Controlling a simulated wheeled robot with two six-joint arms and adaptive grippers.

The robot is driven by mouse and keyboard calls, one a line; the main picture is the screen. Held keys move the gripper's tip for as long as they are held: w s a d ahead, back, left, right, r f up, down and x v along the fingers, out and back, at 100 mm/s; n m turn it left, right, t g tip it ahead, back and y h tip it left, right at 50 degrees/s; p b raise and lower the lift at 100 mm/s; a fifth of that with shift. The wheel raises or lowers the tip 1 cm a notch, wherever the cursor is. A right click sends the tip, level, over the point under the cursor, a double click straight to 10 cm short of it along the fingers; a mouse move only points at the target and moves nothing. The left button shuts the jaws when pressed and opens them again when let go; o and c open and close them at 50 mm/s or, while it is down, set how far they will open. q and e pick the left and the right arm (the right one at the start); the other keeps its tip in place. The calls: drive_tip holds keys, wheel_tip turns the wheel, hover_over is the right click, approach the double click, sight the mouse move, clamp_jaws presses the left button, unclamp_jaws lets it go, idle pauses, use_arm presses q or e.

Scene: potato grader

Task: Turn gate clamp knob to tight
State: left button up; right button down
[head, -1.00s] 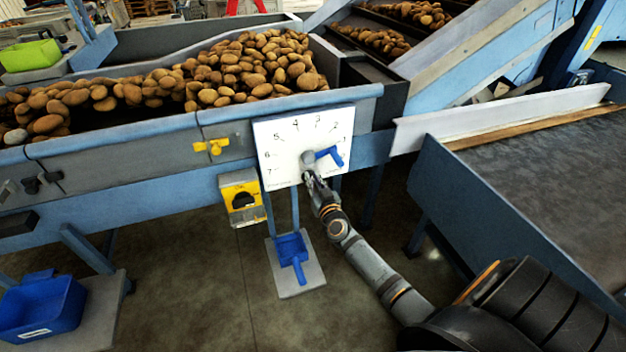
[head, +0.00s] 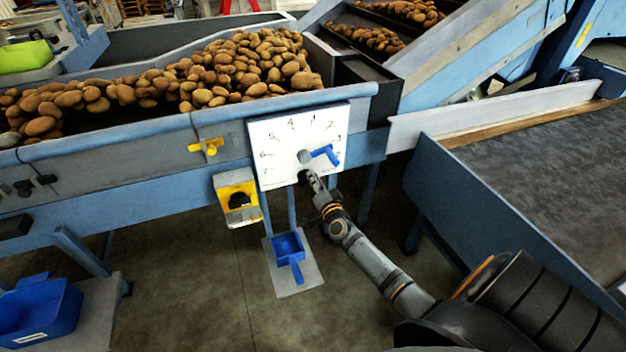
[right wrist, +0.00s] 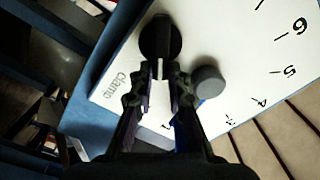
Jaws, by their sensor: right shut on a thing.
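The black clamp knob (right wrist: 160,36) is at the lower edge of the white dial board (head: 272,169), beside the word "Clamp" (right wrist: 115,85). A pale line on the knob points down between my fingers in the right wrist view. My right gripper (right wrist: 161,74) is shut on the knob, with one finger on each side. In the head view my right gripper (head: 305,179) reaches the board's bottom edge from below and mostly hides the knob. I cannot read a tight mark. My left gripper is not in view.
A blue crank handle (head: 326,153) on a grey hub (right wrist: 208,82) sits just above the knob, close to my fingers. A yellow switch box (head: 236,198) hangs to the left. A grey-topped conveyor (head: 550,165) stands at right. Potatoes (head: 255,65) fill the hopper behind the board.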

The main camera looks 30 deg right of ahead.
drive_tip(key=shift+s+d+f+m+b, duration=0.1)
drive_tip(key=shift+f+m+b, duration=0.2)
drive_tip(key=shift+m, duration=0.9)
drive_tip(key=shift+w+d+f+m+b, duration=0.1)
drive_tip(key=shift+f+m+b, duration=0.2)
drive_tip(key=shift+m, duration=0.9)
drive_tip(key=shift+s+d+f+m+b, duration=0.1)
drive_tip(key=shift+f+m+b, duration=0.2)
drive_tip(key=shift+m, duration=1.2)
drive_tip(key=c, duration=1.3)
unclamp_jaws()
drive_tip(key=shift+r, duration=0.1)
drive_tip(key=shift+s+a, duration=0.1)
drive_tip(key=v, duration=1.1)
drive_tip(key=shift+s, duration=0.4)
drive_tip(key=shift+a, duration=0.15)
